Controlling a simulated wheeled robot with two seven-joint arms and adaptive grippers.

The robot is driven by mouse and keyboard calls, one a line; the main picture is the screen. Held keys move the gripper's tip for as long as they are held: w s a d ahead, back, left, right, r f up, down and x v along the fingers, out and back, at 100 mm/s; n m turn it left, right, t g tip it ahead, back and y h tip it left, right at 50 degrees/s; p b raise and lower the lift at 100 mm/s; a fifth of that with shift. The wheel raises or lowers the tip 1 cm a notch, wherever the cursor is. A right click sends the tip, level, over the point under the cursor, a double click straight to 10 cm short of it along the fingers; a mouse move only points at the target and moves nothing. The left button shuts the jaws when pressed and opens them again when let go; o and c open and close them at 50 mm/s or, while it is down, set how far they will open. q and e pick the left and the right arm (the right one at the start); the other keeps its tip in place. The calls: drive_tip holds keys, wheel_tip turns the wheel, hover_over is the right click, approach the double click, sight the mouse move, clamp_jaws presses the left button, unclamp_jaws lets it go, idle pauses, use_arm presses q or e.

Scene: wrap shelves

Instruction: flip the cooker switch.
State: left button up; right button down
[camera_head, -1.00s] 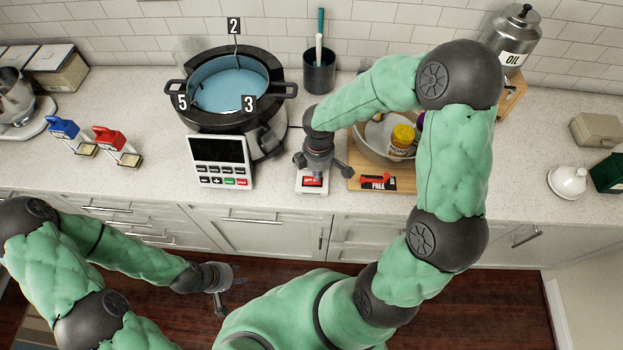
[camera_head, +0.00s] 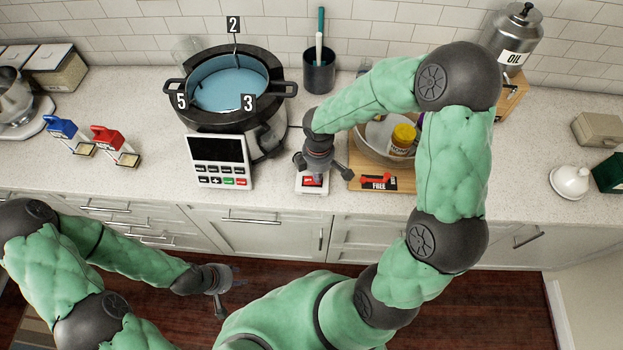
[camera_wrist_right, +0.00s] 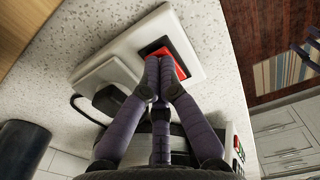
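The cooker switch is a red rocker in a white wall-socket style plate (camera_head: 311,184) on the counter, partly hidden by my right gripper in the head view. In the right wrist view the red rocker (camera_wrist_right: 171,58) shows clearly. My right gripper (camera_wrist_right: 158,93) has its fingertips together with nothing between them. The tips overlap the lower edge of the rocker; I cannot tell whether they touch it. The cooker (camera_head: 222,155), with a dark body and a keypad front, stands left of the switch. My left gripper (camera_head: 230,290) hangs low before the cabinets; its finger opening is unclear.
A grey plug (camera_wrist_right: 104,79) with a black cable sits in the plate beside the rocker. A wooden board (camera_head: 400,184) with a bowl and jars lies close to the right. A dark utensil cup (camera_head: 319,74) stands behind.

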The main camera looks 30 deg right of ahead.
drive_tip(key=shift+f, duration=0.35)
drive_tip(key=shift+r, duration=0.15)
drive_tip(key=shift+r+p, duration=2.8)
drive_tip(key=shift+r, duration=0.65)
drive_tip(key=shift+f, duration=0.1)
